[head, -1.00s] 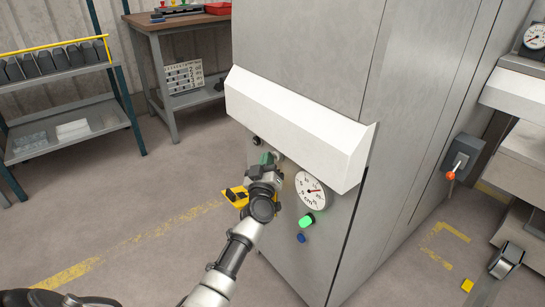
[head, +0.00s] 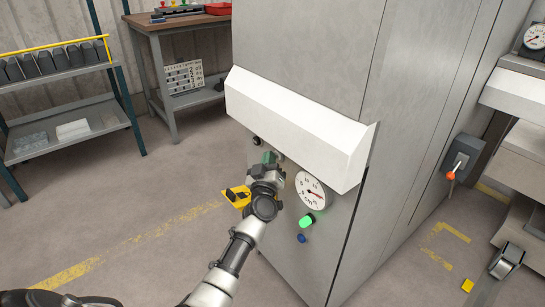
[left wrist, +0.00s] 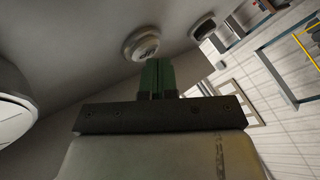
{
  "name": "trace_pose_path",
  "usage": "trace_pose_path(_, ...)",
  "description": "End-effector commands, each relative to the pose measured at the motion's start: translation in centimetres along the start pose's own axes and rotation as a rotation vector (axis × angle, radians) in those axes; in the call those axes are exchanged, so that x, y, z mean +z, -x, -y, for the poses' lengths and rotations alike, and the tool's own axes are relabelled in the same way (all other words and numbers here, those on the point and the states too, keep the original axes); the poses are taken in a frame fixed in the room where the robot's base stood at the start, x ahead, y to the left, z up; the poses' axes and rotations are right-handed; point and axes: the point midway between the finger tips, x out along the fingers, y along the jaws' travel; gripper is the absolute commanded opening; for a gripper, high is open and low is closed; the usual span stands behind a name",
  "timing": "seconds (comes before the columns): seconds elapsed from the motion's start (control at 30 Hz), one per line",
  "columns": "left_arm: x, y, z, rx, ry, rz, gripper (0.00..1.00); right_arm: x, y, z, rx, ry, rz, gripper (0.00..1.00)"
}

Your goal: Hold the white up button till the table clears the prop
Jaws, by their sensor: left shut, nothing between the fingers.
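My left gripper (head: 268,159) is at the front panel of the grey machine, with its green fingertips shut and empty. In the left wrist view the fingertips (left wrist: 158,75) point at the panel, just below a round whitish button (left wrist: 143,43); I cannot tell whether they touch it. In the head view the gripper mostly covers that button. The round gauge (head: 311,190) with a red needle is right of the gripper. The table seems to be the pale slab (head: 522,143) at the right edge, partly cut off. I cannot clearly make out the prop. My right gripper does not show.
A dark button (head: 256,141) is up-left of the gripper. A lit green button (head: 306,221) and a blue button (head: 301,239) are below the gauge. A white ledge (head: 295,125) overhangs the panel.

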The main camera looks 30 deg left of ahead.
Motion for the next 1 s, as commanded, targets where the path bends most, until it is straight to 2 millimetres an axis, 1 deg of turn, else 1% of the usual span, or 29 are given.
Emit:
trace_pose_path(0.3, 0.0, 0.1, 0.0, 0.001, 0.0, 0.001, 0.0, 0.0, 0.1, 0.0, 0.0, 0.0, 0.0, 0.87)
trace_pose_path(0.53, -0.6, 0.8, 0.5, 0.001, -0.001, 0.001, 0.0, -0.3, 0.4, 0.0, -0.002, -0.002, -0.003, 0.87)
trace_pose_path(0.73, -0.9, 1.3, 0.9, 0.0, 0.001, 0.001, 0.0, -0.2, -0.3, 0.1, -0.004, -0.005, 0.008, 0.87)
trace_pose_path(1.0, -0.9, 1.3, 0.9, 0.0, 0.0, 0.0, 0.0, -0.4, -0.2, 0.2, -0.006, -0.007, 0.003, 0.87)
